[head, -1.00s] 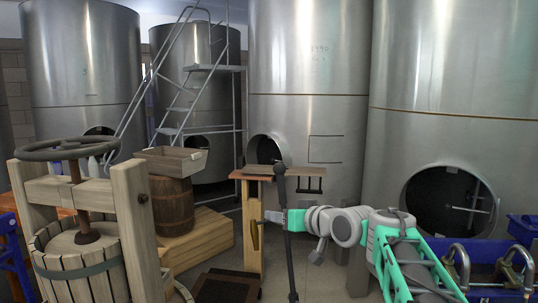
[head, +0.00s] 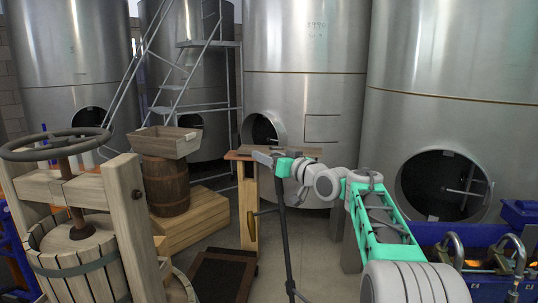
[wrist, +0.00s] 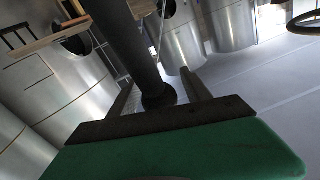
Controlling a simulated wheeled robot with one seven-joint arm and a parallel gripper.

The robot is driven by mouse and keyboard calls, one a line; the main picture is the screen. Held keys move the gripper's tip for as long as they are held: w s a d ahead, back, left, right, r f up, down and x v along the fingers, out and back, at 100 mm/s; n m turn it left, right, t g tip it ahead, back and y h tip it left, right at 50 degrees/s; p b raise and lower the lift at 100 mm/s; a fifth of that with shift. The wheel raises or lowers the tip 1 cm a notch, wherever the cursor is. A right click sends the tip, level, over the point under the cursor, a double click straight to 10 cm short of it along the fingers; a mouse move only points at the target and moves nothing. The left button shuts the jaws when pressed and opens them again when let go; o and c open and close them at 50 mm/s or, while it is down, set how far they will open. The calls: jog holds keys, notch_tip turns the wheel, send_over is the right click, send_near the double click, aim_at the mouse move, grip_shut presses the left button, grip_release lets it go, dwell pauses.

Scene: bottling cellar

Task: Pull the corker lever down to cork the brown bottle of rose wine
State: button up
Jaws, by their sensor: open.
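The dark corker lever (head: 285,235) runs as a long, nearly upright rod in front of a wooden post (head: 248,205). My gripper (head: 264,158) is at its upper end, in front of the small wooden top. In the wrist view, the dark rod (wrist: 125,40) passes between the two open fingers of my gripper (wrist: 158,98), and a rounded dark end shows there. The fingers straddle it; I cannot tell whether they touch it. An amber-brown piece (head: 251,225) shows beside the post; I cannot tell whether it is the bottle.
A wooden basket press (head: 85,255) with a handwheel stands at the left. A barrel (head: 166,185) carries a wooden box (head: 160,141). Steel tanks (head: 305,60) line the back. A blue crate (head: 455,236) with metal-handled things stands right. Some floor is clear in the middle.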

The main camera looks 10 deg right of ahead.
grip_shut()
dwell(0.5)
dwell(0.8)
